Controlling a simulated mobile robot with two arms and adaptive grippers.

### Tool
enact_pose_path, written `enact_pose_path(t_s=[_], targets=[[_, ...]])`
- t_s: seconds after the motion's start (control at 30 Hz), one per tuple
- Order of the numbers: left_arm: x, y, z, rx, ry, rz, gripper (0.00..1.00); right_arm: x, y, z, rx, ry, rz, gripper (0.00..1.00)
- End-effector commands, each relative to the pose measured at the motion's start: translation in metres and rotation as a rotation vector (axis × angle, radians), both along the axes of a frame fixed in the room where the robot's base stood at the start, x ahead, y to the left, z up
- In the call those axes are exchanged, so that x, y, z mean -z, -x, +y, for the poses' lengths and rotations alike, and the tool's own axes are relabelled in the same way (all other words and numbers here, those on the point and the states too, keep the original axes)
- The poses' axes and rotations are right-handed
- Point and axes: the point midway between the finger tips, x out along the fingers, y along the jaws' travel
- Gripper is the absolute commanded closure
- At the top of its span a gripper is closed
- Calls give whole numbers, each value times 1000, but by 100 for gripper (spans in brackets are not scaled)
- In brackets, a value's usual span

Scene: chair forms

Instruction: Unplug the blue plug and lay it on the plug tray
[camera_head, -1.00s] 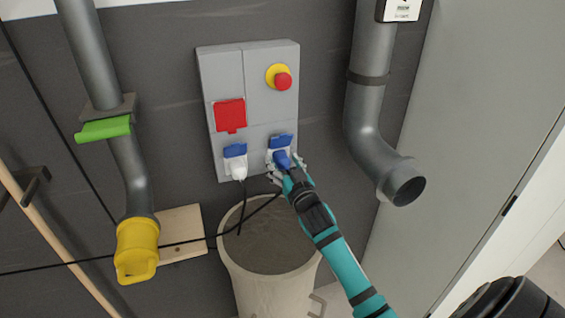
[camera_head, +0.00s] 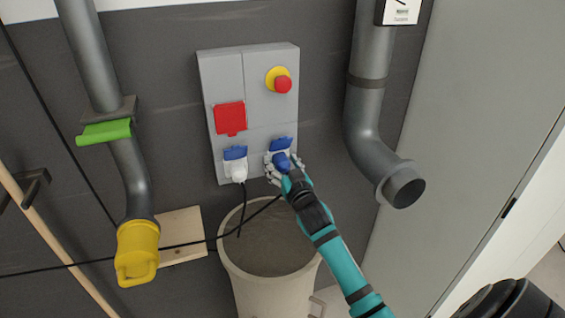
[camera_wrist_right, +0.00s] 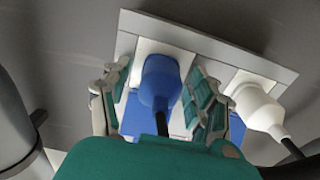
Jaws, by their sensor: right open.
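The blue plug (camera_head: 281,161) is in the lower right socket of the grey socket panel (camera_head: 222,80) on the wall. In the right wrist view the plug (camera_wrist_right: 160,82) faces the white socket plate, with its black cable running back towards my wrist. My right gripper (camera_head: 278,168) is at the plug. In the wrist view its open fingers (camera_wrist_right: 160,90) stand on both sides of the plug, with gaps visible. My left gripper is out of view. I cannot identify a plug tray for certain.
A white plug (camera_head: 238,170) sits in the neighbouring left socket; it is close to my fingers in the wrist view (camera_wrist_right: 258,106). A beige bin (camera_head: 265,285) stands below the panel. Grey pipes (camera_head: 370,110) flank the panel. A wooden board (camera_head: 185,225) is at lower left.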

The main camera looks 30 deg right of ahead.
Motion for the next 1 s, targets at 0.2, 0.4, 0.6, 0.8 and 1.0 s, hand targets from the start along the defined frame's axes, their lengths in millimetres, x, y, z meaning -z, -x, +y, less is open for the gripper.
enact_pose_path(t_s=[0.2,0.4,0.6,0.8,1.0], targets=[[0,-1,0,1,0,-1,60,0,0,0,0,0,0,38],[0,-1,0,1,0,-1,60,0,0,0,0,0,0,38],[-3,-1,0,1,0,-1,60,0,0,0,0,-1,1,38],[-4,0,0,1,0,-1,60,1,0,0,0,-1,0,38],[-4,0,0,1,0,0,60,0,0,0,0,-1,0,52]])
